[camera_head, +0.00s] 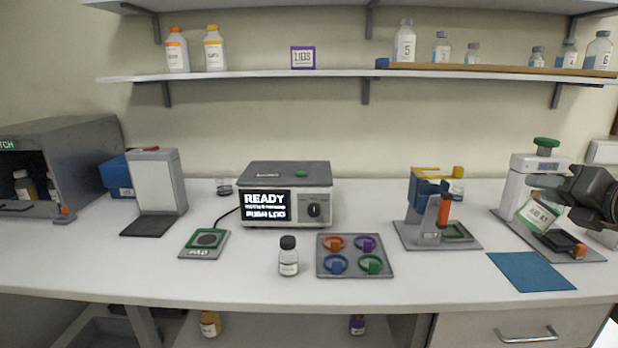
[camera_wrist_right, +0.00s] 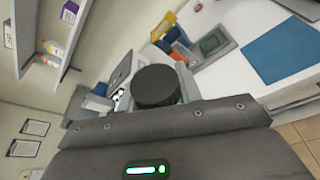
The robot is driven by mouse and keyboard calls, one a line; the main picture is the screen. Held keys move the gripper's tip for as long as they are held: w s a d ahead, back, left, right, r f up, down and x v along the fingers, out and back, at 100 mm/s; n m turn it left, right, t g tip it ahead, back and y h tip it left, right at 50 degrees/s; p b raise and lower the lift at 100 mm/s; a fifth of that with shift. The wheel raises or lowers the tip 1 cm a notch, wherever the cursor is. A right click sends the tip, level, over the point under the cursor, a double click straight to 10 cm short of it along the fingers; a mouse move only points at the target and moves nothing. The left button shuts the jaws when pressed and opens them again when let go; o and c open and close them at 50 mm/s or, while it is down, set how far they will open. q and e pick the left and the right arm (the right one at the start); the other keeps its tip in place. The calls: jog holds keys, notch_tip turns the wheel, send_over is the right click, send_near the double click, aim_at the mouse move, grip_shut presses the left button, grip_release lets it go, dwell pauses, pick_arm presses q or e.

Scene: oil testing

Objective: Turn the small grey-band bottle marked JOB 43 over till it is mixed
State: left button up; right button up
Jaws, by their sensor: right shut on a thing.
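My right gripper (camera_head: 556,196) is at the far right of the head view, shut on a small bottle (camera_head: 538,213). The bottle is tilted, in front of the white stand with a green knob, and its pale label with green print is too small to read surely. In the right wrist view its round black cap (camera_wrist_right: 157,84) shows beyond the gripper's edge; most of its body is hidden. Another small clear bottle (camera_head: 288,262) with a black cap and white label stands upright on the bench. My left gripper is not in view.
The white stand (camera_head: 526,165) is close behind the held bottle. A blue mat (camera_head: 531,271) lies in front. A stand with blue and orange parts (camera_head: 430,212), a ring tray (camera_head: 355,270) and a box reading READY (camera_head: 284,172) are further left. Bare bench lies between them.

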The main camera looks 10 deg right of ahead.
jog(key=n+p, duration=0.1)
jog(key=a+r+n+h+p, duration=0.1)
jog(key=shift+w+a+g+p, duration=0.2)
jog(key=shift+g+p, duration=0.1)
jog(key=shift+p, duration=0.1)
jog(key=shift+f+n+h, duration=0.1)
jog(key=shift+n+h, duration=0.3)
jog(key=shift+n, duration=0.3)
jog(key=shift+s+d+f+n+h+b, duration=0.1)
jog(key=shift+d+f+n+h+b, duration=0.25)
jog(key=shift+n, duration=0.45)
jog(key=shift+a+r, duration=0.15)
jog(key=shift+r, duration=0.15)
